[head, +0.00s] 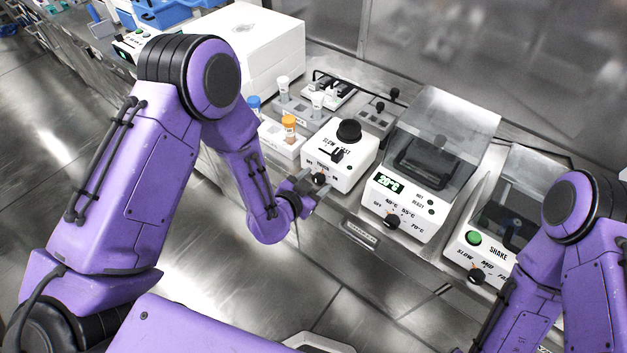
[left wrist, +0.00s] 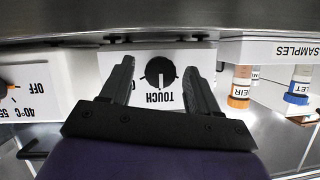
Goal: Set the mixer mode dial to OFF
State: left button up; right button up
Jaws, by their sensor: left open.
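The mixer (head: 345,160) is a white box with a black top knob, a SLOW–FAST label and a small black mode dial (head: 319,179) on its front. In the left wrist view the mode dial (left wrist: 160,72) is round and black, and its white mark points at the TOUCH label. The picture is upside down there, and the OFF and ON labels are mostly hidden by the fingers. My left gripper (head: 309,192) is open in front of the mixer. In the left wrist view its fingers (left wrist: 158,75) stand apart on either side of the dial, with gaps between. My right gripper is out of view.
A heater (head: 420,175) with a clear lid and temperature dial stands right of the mixer. Beyond it is a shaker (head: 490,240) with a green button. A sample rack (head: 283,140) with capped tubes is left of the mixer, close to my left arm.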

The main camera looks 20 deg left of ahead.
pick_arm(q)
jog(key=c, duration=1)
jog(key=shift+c, duration=0.2)
jog(key=shift+n, duration=0.3)
jog(key=n+h, duration=0.1)
jog(key=n+b, duration=0.1)
jog(key=n+g+h, duration=0.1)
jog(key=shift+w+a+f+n+h, duration=0.15)
jog(key=shift+a+n+h, duration=0.1)
jog(key=shift+n+h, duration=0.05)
jog(key=n+h+b, duration=0.1)
jog(key=n+h, duration=0.1)
jog(key=n, duration=0.1)
jog(key=shift+a+b, duration=0.1)
jog(key=shift+b, duration=0.3)
jog(key=shift+n+h+b, duration=0.45)
jog(key=shift+n+h, duration=0.15)
jog(key=shift+n, duration=0.3)
